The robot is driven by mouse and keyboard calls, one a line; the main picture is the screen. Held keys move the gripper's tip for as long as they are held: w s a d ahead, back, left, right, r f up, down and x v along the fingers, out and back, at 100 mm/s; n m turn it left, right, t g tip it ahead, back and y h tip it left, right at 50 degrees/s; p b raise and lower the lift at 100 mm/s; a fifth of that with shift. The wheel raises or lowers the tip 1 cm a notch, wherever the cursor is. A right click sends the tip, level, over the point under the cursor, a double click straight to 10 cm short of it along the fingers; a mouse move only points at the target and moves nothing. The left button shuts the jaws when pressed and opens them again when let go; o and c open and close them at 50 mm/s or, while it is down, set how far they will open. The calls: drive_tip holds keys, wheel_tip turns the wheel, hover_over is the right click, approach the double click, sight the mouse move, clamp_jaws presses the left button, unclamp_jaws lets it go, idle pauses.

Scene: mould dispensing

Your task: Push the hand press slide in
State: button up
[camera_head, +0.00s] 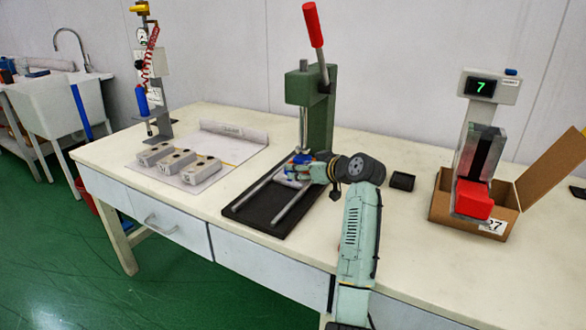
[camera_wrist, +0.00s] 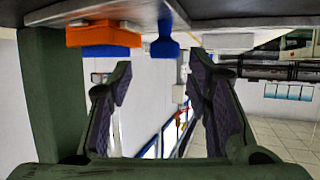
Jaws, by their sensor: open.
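The hand press (camera_head: 318,110) is a green column with a red-handled lever (camera_head: 313,27) raised above it. Its black base (camera_head: 258,212) carries two pale rails (camera_head: 294,205) running toward the front edge. Small blue and grey parts (camera_head: 301,159) sit at the rear of the rails, below the press ram; my gripper (camera_head: 297,172) is beside them and partly hides them. I cannot tell the slide apart clearly there. In the wrist view my gripper's dark fingers (camera_wrist: 158,85) stand apart with nothing between them. An orange block (camera_wrist: 103,35) and a blue part (camera_wrist: 166,42) show beyond them.
Grey mould blocks (camera_head: 180,162) lie on a sheet to the left, near a stand with a red coiled hose (camera_head: 150,55). A small black tray (camera_head: 402,181) is right of my arm. Further right stand a device reading 7 (camera_head: 481,86) and an open cardboard box (camera_head: 443,203).

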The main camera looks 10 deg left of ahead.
drive_tip(key=v, duration=0.6)
